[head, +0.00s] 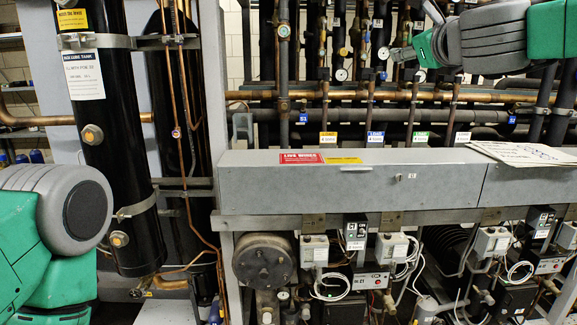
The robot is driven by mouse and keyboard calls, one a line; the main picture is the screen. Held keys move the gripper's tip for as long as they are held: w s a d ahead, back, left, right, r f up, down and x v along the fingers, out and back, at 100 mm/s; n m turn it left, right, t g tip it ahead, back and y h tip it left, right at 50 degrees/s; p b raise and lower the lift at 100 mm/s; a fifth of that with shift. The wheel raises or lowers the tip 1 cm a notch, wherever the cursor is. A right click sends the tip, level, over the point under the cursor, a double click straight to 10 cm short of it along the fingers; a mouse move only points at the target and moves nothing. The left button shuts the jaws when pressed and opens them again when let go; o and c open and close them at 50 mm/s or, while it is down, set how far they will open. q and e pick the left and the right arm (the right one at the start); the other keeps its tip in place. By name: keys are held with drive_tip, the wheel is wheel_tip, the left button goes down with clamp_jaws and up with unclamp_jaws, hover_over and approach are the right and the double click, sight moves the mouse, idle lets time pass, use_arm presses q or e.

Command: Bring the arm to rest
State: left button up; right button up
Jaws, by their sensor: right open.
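My right arm comes in from the upper right, green and dark grey. Its gripper (393,58) is open, pointing left in front of the pipes and gauges above the grey cable box. I see nothing between its fingers. My left arm shows at the lower left as green links and a round grey joint. Its gripper is outside the view.
A tall black tank (108,150) stands beside my left arm. A long grey cable box (345,190) crosses the middle, with papers (520,152) on its right part. Copper pipes (300,95) run behind it. Compressors and wired control boxes (392,247) sit below.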

drive_tip(key=a+f+n+g+y+b, duration=0.15)
drive_tip(key=f+n, duration=0.25)
drive_tip(key=f, duration=0.9)
drive_tip(key=a+f+n+g+b, duration=0.1)
drive_tip(key=a+f+n+g, duration=0.25)
drive_tip(key=f, duration=1.05)
drive_tip(key=s+f+n+g+b, duration=0.15)
drive_tip(key=s+f+n, duration=0.3)
drive_tip(key=f, duration=0.75)
drive_tip(key=s+f+n+g+b, duration=0.15)
drive_tip(key=s+f+n, duration=0.3)
drive_tip(key=f, duration=0.65)
drive_tip(key=s+d+f+n+g+b, duration=0.1)
drive_tip(key=s+d+f+n+g, duration=0.15)
drive_tip(key=s+f, duration=0.7)
drive_tip(key=s+d+f+n+g+b, duration=0.15)
drive_tip(key=s+f+n, duration=0.25)
drive_tip(key=s+f, duration=0.5)
drive_tip(key=s+d+f+n+g+h+b, duration=0.1)
drive_tip(key=s+d+f+n+g, duration=0.1)
drive_tip(key=s, duration=0.6)
drive_tip(key=s+d+f+n+g+h+b, duration=0.1)
drive_tip(key=s+d+f+n+g, duration=0.2)
drive_tip(key=s, duration=0.6)
wheel_tip(320, 180, down, 4)
drive_tip(key=n, duration=0.2)
drive_tip(key=shift+s+d+n, duration=0.3)
drive_tip(key=shift+d, duration=0.05)
drive_tip(key=shift+w, duration=0.15)
